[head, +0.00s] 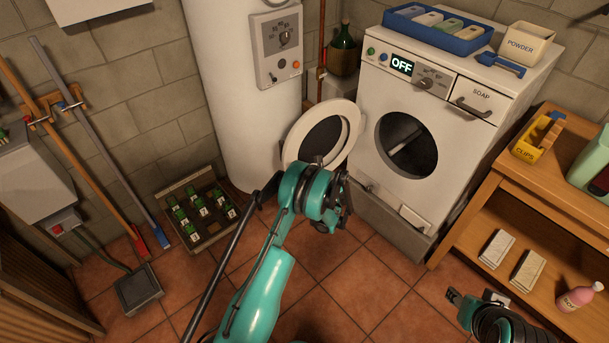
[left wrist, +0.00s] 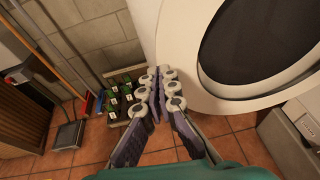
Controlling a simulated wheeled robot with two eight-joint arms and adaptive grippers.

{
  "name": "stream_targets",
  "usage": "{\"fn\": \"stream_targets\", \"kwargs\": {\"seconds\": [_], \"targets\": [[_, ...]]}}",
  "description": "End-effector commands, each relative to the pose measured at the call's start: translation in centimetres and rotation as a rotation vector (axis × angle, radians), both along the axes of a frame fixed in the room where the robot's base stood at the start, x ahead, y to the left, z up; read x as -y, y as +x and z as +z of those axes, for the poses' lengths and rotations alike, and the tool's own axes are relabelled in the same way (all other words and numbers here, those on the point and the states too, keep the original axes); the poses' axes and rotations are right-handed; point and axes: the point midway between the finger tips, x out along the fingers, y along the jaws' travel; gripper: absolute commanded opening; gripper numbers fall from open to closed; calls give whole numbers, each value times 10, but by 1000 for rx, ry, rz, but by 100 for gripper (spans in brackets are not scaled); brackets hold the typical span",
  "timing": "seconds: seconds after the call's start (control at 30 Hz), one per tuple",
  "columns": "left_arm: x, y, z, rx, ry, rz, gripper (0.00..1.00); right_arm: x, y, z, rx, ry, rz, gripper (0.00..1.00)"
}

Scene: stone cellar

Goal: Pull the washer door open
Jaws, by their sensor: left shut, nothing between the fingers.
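The white washer (head: 420,150) stands at the back right with its display reading OFF. Its round door (head: 355,128) stands swung open to the left, and the dark drum opening (head: 407,146) is uncovered. My left gripper (head: 343,192) is in front of the door's lower edge, partly hidden by its own wrist. In the left wrist view, its fingers (left wrist: 157,85) are together and empty, beside the white door rim (left wrist: 185,60); whether they touch it I cannot tell. My right gripper (head: 475,303) is low at the lower right, away from the washer; its fingers are unclear.
A wooden bench (head: 500,190) with a yellow clips box (head: 538,138) stands to the right. A crate of bottles (head: 203,207) sits on the floor at left, by a white boiler (head: 230,90). A blue tray (head: 437,28) and powder box (head: 526,44) top the washer.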

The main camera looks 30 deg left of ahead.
Motion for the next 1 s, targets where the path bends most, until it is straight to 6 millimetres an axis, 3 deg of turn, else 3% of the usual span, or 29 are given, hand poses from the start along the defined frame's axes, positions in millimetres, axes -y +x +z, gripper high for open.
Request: {"fn": "stream_targets", "kwargs": {"seconds": [0.1,0.3,0.83,1.0], "targets": [[-20,10,-6,1,-1,3,0,0,0,-11,0,0,0,40],[-39,20,-5,0,-1,1,0,0,0,-19,0,0,0,40],[-50,25,-3,1,-3,-10,0,0,0,-19,0,0,0,40],[-86,40,-4,-2,-6,-86,0,0,0,-19,0,0,0,40]]}}
